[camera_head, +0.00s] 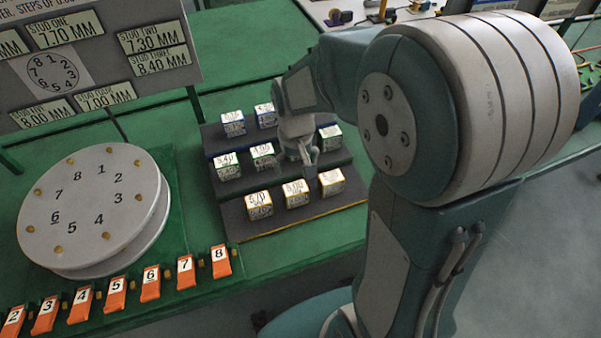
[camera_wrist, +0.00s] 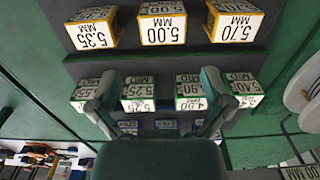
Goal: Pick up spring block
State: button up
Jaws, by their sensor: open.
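Spring blocks with white millimetre labels stand on a dark stepped rack (camera_head: 290,229). The front row has yellow-edged blocks: 5.70 (camera_head: 259,204), 5.00 (camera_head: 296,193) and 5.35 (camera_head: 331,181); they show at the top of the wrist view, with 5.00 (camera_wrist: 161,25) in the middle. The middle row is green-edged, including 5.25 (camera_wrist: 139,92) and 4.90 (camera_wrist: 189,91). Blue-edged blocks (camera_head: 233,123) stand behind. My gripper (camera_head: 309,165) is open and empty above the rack. In the wrist view its fingers (camera_wrist: 158,82) spread across the middle row; they partly hide the blocks.
A round numbered dial (camera_head: 92,208) stands left of the rack. Orange numbered tabs (camera_head: 150,283) line the bench's front edge. A sign board with millimetre readings (camera_head: 95,55) rises at the back left. Green bench top (camera_head: 183,135) is bare between dial and rack.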

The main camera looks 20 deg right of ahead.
aim_at(295, 188)
jog(key=shift+d+f, duration=0.15)
jog(key=shift+f, duration=0.25)
jog(key=f, duration=0.2)
jog(key=a+f, duration=0.1)
jog(key=f, duration=0.2)
jog(key=shift+s+f, duration=0.1)
jog(key=f, duration=0.3)
jog(key=shift+d+f, duration=0.25)
jog(key=shift+f, duration=0.1)
jog(key=shift+a+f, duration=0.1)
jog(key=shift+f, duration=0.5)
jog(key=shift+a, duration=0.15)
jog(key=c, duration=1.1)
